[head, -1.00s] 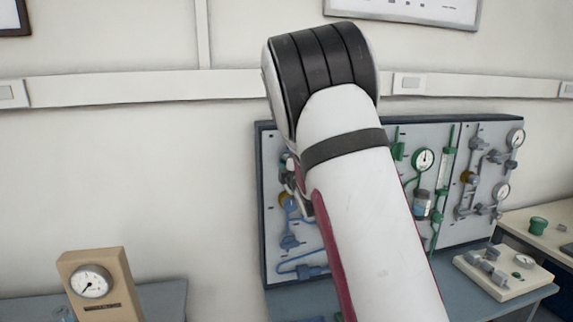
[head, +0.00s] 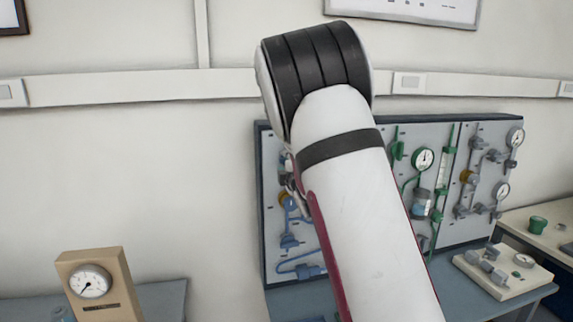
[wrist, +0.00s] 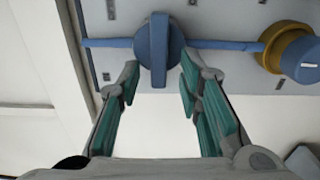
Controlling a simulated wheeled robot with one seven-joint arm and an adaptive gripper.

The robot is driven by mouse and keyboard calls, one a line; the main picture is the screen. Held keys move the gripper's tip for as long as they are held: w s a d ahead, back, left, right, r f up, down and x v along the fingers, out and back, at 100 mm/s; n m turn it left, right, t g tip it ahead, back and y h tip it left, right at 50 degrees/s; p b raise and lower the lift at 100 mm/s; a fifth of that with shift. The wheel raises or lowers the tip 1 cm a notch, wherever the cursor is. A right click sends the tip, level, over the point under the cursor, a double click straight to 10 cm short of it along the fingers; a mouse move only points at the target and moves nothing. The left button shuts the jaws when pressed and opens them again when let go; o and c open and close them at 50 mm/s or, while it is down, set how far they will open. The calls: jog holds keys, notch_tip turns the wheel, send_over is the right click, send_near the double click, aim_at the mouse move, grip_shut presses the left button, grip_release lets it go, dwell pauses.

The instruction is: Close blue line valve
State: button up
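In the wrist view, the blue valve handle (wrist: 158,50) stands upright in the picture, across the thin blue pipe (wrist: 215,44) on the grey panel. My gripper (wrist: 160,83) is open. Its two teal-padded fingers point at the panel, with the tips to the left and right of the handle's lower end. A gap shows between each finger and the handle, and nothing is held. In the head view, the lower blue pipework (head: 290,240) shows at the panel's left side, while my arm hides the valve handle and most of the gripper.
A brass-coloured fitting with a blue knob (wrist: 305,62) sits right of the handle on the same pipe. The panel (head: 480,225) also carries green and grey lines with gauges. A tan gauge box (head: 95,285) stands at left, and a pale block with fittings (head: 505,272) at right.

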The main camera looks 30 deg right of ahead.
jog(key=v, duration=1.2)
dwell(0.6)
